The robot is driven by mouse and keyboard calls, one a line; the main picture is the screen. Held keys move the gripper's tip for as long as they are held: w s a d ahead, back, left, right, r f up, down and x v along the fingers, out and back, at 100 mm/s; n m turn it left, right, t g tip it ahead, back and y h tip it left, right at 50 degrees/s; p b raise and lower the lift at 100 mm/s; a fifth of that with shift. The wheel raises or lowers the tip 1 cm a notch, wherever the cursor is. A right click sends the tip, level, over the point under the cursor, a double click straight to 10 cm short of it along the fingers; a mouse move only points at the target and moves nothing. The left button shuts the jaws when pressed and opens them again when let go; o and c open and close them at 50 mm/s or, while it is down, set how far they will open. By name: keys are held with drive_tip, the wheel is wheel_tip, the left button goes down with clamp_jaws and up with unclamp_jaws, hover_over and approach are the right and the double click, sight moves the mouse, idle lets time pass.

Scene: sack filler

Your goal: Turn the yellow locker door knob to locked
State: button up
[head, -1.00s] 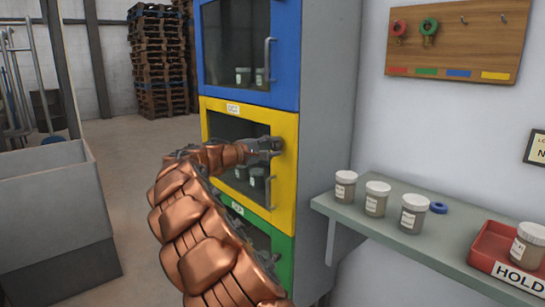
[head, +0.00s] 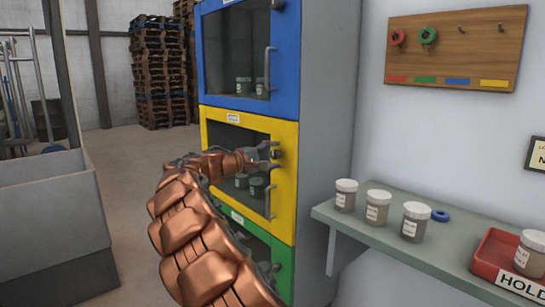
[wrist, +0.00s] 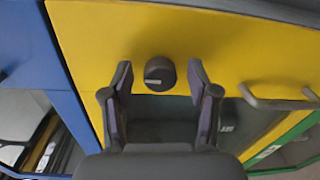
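The yellow locker door (head: 287,190) is the middle one of a stack and looks shut. Its dark round knob (head: 278,153) sits near the door's upper right edge, above the handle. In the wrist view the knob (wrist: 159,73) shows a pale mark running left-right in the picture, along the line from the blue door to the green one. My gripper (head: 268,154) is just left of the knob in the head view. In the wrist view my gripper (wrist: 160,76) is open, one finger on each side of the knob, with gaps between. It holds nothing.
A blue door (head: 286,70) is above and a green door (head: 283,270) below. The yellow door's bar handle (head: 269,202) is under the knob. At right, a shelf (head: 335,218) holds jars, a blue ring (head: 440,215) and a red tray (head: 483,266).

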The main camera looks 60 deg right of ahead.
drive_tip(key=v, duration=1.2)
idle(0.5)
drive_tip(key=s+a+f+t+y, duration=0.1)
drive_tip(key=s+a+f+y, duration=0.65)
drive_tip(key=a, duration=0.75)
drive_tip(key=s+a+f+n+y+p, duration=0.1)
drive_tip(key=s+a+f+y, duration=0.3)
drive_tip(key=s+a+f, duration=0.9)
drive_tip(key=s+a+f+t+y, duration=0.1)
drive_tip(key=s+a+f+y, duration=0.6)
drive_tip(key=a, duration=1)
wheel_tip(320, 180, up, 23)
drive_tip(key=s+t+h+p, duration=0.1)
drive_tip(key=s+p, duration=0.1)
drive_tip(key=p, duration=1.9)
drive_tip(key=shift+r+h, duration=0.2)
drive_tip(key=shift+h, duration=0.15)
